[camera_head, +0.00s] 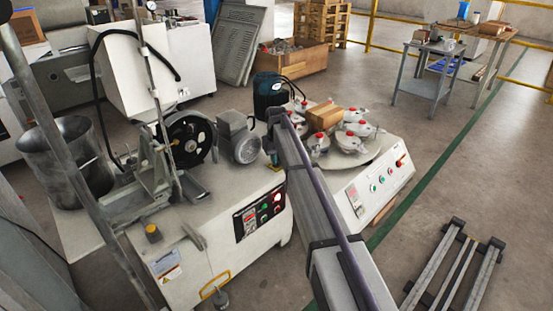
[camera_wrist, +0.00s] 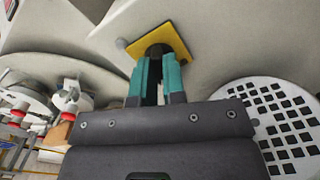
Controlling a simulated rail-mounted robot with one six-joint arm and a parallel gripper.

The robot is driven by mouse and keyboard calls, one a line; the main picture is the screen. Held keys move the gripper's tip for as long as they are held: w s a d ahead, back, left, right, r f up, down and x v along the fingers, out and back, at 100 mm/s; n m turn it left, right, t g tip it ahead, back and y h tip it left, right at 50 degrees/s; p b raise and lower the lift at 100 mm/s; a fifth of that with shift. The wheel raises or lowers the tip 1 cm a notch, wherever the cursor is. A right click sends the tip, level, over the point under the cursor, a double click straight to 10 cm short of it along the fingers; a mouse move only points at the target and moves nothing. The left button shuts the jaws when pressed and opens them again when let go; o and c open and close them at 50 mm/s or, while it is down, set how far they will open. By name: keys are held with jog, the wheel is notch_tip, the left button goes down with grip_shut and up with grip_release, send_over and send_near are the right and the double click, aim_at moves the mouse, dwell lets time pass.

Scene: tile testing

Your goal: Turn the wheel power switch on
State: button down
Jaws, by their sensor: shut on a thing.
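In the wrist view, a yellow square plate (camera_wrist: 176,36) with a dark knob (camera_wrist: 157,49) at its centre is mounted on a pale machine surface. I take this to be the wheel power switch. My gripper (camera_wrist: 158,66) has two teal fingers, and their tips are shut on the dark knob, partly hiding it. How the knob is turned cannot be made out. In the head view, my arm reaches up between the wheel machine (camera_head: 215,262) and the turntable machine (camera_head: 345,215). The switch is not clearly visible there. A black wheel (camera_head: 188,138) stands on the left machine.
A grey motor (camera_head: 238,140) sits beside my arm. A black control panel (camera_head: 258,215) with buttons is on the wheel machine. Red-topped fixtures (camera_head: 349,140) and a cardboard-coloured block (camera_head: 324,117) stand at the turntable. A round grille (camera_wrist: 284,112) is close at right.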

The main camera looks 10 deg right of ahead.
jog(key=shift+m, duration=2.3)
jog(key=c, duration=1.2)
grip_release()
notch_tip(320, 180, up, 11)
jog(key=p, duration=1.1)
jog(key=shift+f, duration=0.15)
